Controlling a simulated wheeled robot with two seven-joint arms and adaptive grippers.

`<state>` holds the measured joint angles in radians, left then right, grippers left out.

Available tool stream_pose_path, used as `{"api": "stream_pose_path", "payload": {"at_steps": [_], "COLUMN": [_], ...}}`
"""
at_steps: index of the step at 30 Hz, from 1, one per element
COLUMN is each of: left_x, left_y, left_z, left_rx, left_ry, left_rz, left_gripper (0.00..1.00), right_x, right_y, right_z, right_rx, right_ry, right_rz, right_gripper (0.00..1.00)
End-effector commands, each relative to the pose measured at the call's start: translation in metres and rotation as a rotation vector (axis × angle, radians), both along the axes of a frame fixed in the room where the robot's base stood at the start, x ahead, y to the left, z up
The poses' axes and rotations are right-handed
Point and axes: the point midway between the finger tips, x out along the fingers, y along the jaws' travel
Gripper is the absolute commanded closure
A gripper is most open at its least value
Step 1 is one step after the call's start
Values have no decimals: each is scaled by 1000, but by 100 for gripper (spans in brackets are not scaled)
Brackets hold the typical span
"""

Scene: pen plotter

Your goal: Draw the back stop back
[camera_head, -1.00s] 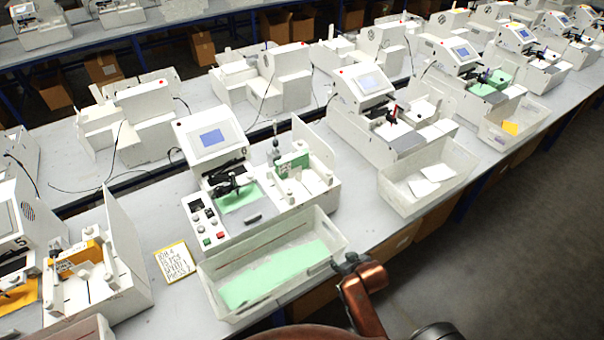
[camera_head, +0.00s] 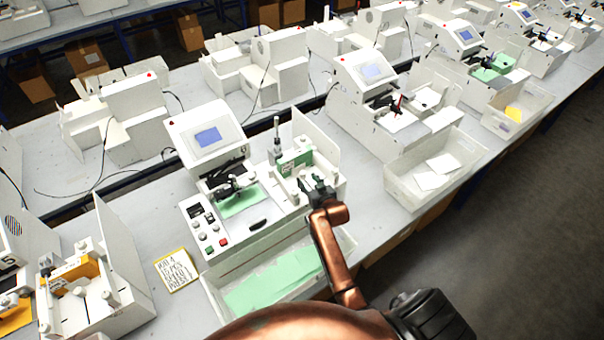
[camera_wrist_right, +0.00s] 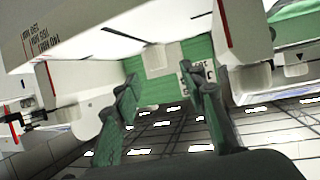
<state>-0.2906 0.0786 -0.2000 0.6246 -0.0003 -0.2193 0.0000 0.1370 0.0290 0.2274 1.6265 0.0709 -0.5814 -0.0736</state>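My right gripper (camera_head: 314,187) is over the right-hand bay of the near white plotter (camera_head: 208,138), in front of the green card stack (camera_head: 296,158). In the right wrist view its two fingers (camera_wrist_right: 163,108) are apart, with nothing held between them. Beyond the fingertips, the green stack (camera_wrist_right: 148,92) and a white block (camera_wrist_right: 162,60) against it show, apart from the fingers as far as I can see. I cannot tell for sure which white part is the back stop. The gripper hides part of the bay in the head view. My left gripper is not in view.
A clear tray (camera_head: 215,302) with green sheets stands in front of the plotter. A tall white side panel (camera_head: 316,143) rises beside the bay. A yellow-edged note (camera_head: 176,269) lies to the left. Similar plotters stand around on the benches.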

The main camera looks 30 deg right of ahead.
Motion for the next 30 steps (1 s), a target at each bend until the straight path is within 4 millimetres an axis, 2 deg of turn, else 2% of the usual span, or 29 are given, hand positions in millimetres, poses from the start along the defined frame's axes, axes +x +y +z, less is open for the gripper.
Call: {"api": "stream_pose_path", "payload": {"at_steps": [3, 7, 10, 18, 23, 30], "left_x": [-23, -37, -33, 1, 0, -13], "left_y": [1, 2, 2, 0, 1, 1], "left_z": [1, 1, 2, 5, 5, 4], "left_rx": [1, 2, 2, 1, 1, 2], "left_ry": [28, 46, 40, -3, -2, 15], "left_rz": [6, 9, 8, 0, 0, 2], "left_gripper": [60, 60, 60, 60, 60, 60], "right_x": [17, 33, 41, 49, 49, 49], "right_y": [-5, -7, -8, -8, -7, -7], "right_z": [-6, -13, -17, -21, -20, -20], "right_rx": [1, 1, 0, 0, 0, 1], "right_ry": [0, 1, 1, 2, 1, 1], "right_rz": [-3, -3, -2, -1, 0, 1], "right_gripper": [61, 61, 61, 61, 62, 79]}}
